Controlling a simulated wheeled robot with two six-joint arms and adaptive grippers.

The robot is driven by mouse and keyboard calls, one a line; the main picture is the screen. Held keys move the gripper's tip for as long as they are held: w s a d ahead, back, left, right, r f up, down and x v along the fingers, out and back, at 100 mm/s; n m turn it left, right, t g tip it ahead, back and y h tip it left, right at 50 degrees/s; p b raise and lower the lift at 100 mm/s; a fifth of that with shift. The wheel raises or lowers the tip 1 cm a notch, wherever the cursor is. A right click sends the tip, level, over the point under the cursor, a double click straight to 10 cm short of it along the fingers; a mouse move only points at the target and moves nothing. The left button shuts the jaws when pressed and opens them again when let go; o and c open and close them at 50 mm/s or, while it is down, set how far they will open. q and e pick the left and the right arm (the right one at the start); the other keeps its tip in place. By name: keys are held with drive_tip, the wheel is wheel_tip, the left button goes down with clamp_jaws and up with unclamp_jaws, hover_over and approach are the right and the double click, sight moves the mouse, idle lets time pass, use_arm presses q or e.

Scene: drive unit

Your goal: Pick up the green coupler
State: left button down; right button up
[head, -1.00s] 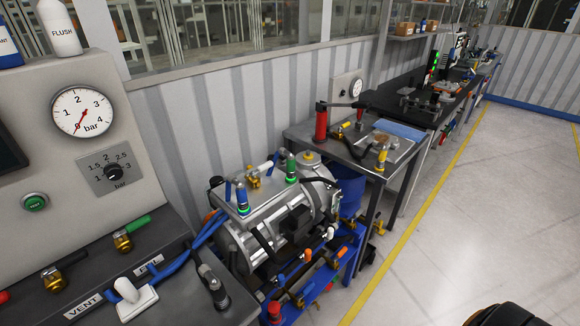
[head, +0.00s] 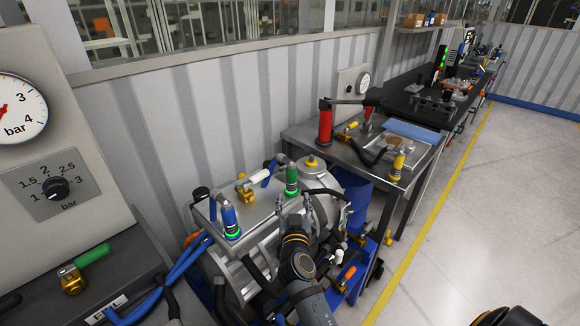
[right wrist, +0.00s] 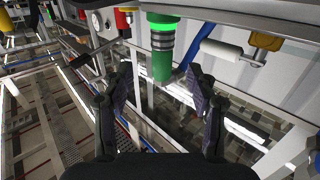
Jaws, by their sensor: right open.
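The green coupler (head: 291,181), with a glowing green ring, stands upright on the top plate of the metal drive unit (head: 262,215). In the right wrist view the green coupler (right wrist: 162,62) shows straight ahead, its end between the fingertips in the picture. My right gripper (head: 294,206) is open in front of the drive unit, just below the coupler in the head view. Its spread fingers (right wrist: 160,80) show a gap on both sides of the coupler in the wrist view; whether they reach around it I cannot tell. My left gripper is out of view.
A blue coupler (head: 229,219) with a green ring stands left on the same plate. A brass valve with a white handle (head: 246,190) sits between them. A metal side table (head: 330,149) with a red pump (head: 325,124) stands behind.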

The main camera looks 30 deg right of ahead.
sight(292, 181)
drive_tip(key=w+r, duration=0.1)
drive_tip(key=w+d+p, duration=0.1)
drive_tip(key=shift+w+r, duration=0.4)
drive_tip(key=shift+w+d+f, duration=0.3)
drive_tip(key=shift+w, duration=0.2)
drive_tip(key=shift+w+d+f, duration=0.25)
drive_tip(key=shift+w, duration=0.2)
drive_tip(key=shift+w+d+r+p, duration=0.15)
drive_tip(key=shift+w+r+p, duration=0.35)
drive_tip(key=shift+p, duration=0.25)
drive_tip(key=x, duration=0.1)
drive_tip(key=p+x, duration=0.1)
drive_tip(key=x, duration=0.1)
drive_tip(key=shift+w+d+f, duration=0.15)
drive_tip(key=shift+w+f, duration=0.05)
drive_tip(key=shift+w, duration=0.05)
drive_tip(key=shift+w+d+f, duration=0.1)
drive_tip(key=shift+w+f, duration=0.05)
drive_tip(key=shift+w, duration=0.05)
drive_tip(key=shift+s, duration=0.2)
drive_tip(key=shift+c, duration=1.1)
drive_tip(key=c, duration=0.5)
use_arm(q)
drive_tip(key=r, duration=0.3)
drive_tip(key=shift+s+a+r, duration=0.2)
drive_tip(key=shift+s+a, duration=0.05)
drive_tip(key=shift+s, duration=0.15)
use_arm(e)
clamp_jaws()
